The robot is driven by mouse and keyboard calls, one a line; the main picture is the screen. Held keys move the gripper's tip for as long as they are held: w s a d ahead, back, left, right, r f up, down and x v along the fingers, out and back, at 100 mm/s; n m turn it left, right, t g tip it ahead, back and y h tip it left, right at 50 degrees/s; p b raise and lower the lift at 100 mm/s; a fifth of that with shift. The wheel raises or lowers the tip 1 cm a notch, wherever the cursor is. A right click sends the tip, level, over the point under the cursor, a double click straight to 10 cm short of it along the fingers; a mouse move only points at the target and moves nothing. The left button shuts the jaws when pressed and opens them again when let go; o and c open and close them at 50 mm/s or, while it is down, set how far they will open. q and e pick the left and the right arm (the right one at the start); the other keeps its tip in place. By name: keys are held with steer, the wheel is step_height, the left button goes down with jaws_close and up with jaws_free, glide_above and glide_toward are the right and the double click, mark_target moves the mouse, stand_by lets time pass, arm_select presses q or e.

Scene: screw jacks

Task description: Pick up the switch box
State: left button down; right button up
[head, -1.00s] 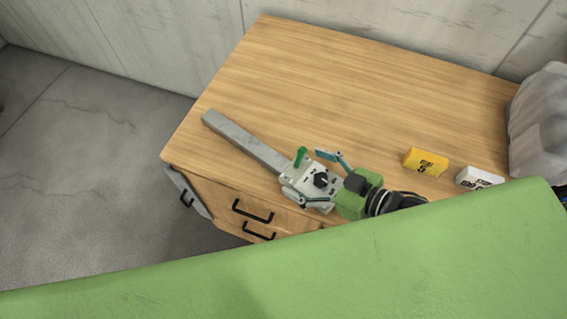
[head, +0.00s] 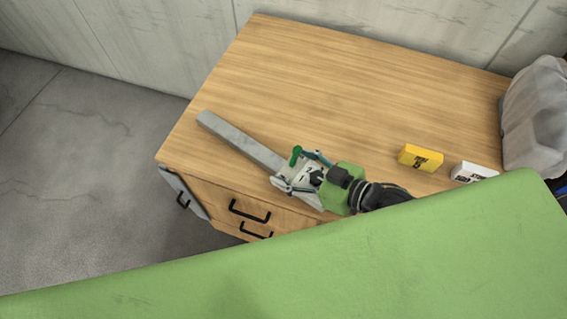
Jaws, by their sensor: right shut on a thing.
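The switch box (head: 285,187) is a light grey box with a dark knob and a green lever (head: 295,155) on top. It sits at the front edge of the wooden cabinet top, at the end of a long grey bar (head: 238,138). My right gripper (head: 305,175) reaches in from the right, and its fingers are closed around the box from both sides. The gripper and its green body cover part of the box. My left gripper is not in the head view.
A yellow box (head: 420,158) and a white box (head: 473,172) lie on the cabinet top (head: 340,85) to the right. A translucent container (head: 536,115) stands at the right edge. The back of the top is clear. Black drawer handles (head: 249,211) stick out in front.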

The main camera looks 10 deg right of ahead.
steer(key=shift+r, duration=0.25)
